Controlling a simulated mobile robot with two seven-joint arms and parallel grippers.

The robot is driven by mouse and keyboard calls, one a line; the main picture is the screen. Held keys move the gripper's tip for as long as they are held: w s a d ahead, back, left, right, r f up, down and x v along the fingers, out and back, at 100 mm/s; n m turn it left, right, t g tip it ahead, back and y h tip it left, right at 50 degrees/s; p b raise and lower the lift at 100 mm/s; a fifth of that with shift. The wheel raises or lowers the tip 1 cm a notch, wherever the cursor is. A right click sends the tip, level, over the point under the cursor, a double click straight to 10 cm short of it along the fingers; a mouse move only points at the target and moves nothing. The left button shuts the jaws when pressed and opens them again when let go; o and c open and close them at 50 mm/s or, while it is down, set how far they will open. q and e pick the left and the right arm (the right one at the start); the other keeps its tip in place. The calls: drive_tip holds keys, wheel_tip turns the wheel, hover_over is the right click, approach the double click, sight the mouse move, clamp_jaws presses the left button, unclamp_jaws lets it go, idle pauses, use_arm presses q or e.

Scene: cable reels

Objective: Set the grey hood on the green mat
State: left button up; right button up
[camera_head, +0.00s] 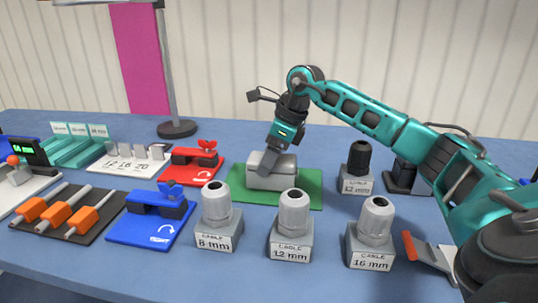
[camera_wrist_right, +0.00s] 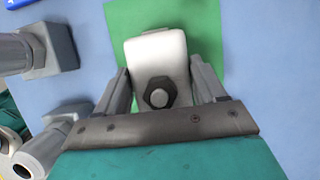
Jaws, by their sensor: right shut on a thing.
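The grey hood (camera_head: 265,175) is a light grey box-shaped piece at the green mat (camera_head: 309,190), in the middle of the table. My right gripper (camera_head: 276,160) reaches down onto it from above and is shut on it. In the right wrist view the hood (camera_wrist_right: 157,55) sits between the two fingers of the gripper (camera_wrist_right: 160,80), with a dark hex nut on its near end. The green mat (camera_wrist_right: 207,25) lies beneath it in that view. I cannot tell whether the hood's underside touches the mat. My left gripper is not in view.
Grey cable glands for 8 mm (camera_head: 217,215), 12 mm (camera_head: 292,225) and 16 mm (camera_head: 372,232) stand in front of the mat. A red tool (camera_head: 190,166) and a blue tool (camera_head: 150,220) lie to the left. A black-topped gland (camera_head: 357,168) stands right of the mat.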

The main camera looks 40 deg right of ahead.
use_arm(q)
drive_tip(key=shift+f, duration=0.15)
use_arm(e)
drive_tip(key=shift+f, duration=0.2)
drive_tip(key=o, duration=1.3)
drive_tip(key=shift+r, duration=0.2)
use_arm(q)
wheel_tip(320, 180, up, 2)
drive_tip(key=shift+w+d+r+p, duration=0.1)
drive_tip(key=shift+p, duration=0.8)
use_arm(e)
drive_tip(key=v, duration=1.2)
drive_tip(key=shift+s+r, duration=0.2)
drive_tip(key=shift+r, duration=0.05)
